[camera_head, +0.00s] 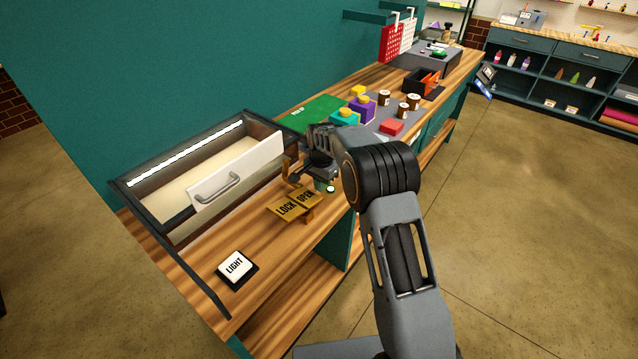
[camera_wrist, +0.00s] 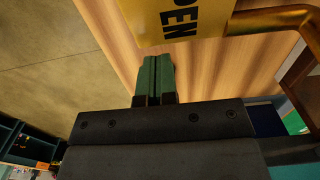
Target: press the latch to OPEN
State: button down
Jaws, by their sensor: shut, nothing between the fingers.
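The latch is a yellow plate marked LOCK and OPEN (camera_head: 296,204) on the wooden counter in front of the drawer box. Its two halves meet at an angle; I cannot tell which half is pressed down. My gripper (camera_head: 328,187) is shut and empty, just behind and to the right of the OPEN half. In the wrist view, my gripper's green fingers (camera_wrist: 156,62) are together, and the OPEN half (camera_wrist: 178,18) lies just beyond their tips, apart from them in the picture. A brass bar (camera_wrist: 275,20) runs beside the plate.
A dark-framed box with a white drawer front (camera_head: 240,172) and grey handle stands left of the latch. A LIGHT switch (camera_head: 236,267) sits at the front left. Coloured blocks, jars and a green mat (camera_head: 312,113) lie behind my arm. Bare counter surrounds the latch.

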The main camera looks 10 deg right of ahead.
notch_tip(320, 180, up, 12)
jog(key=w+d+b, duration=0.1)
jog(key=w+d, duration=0.1)
jog(key=shift+r, duration=0.15)
jog(key=shift+w+a, duration=0.1)
jog(key=s+f+n, duration=0.4)
jog(key=n, duration=0.1)
jog(key=s+d+r+n+t, duration=0.1)
jog(key=s+d+r, duration=0.1)
jog(key=s, duration=0.7)
jog(key=s+d+r+n+t, duration=0.1)
jog(key=s+d+r+t, duration=0.1)
jog(key=s, duration=0.8)
jog(key=s+d+r+n+t, duration=0.2)
jog(key=s+r, duration=0.1)
jog(key=s, duration=0.6)
jog(key=shift+s+r, duration=0.25)
jog(key=shift+r, duration=0.1)
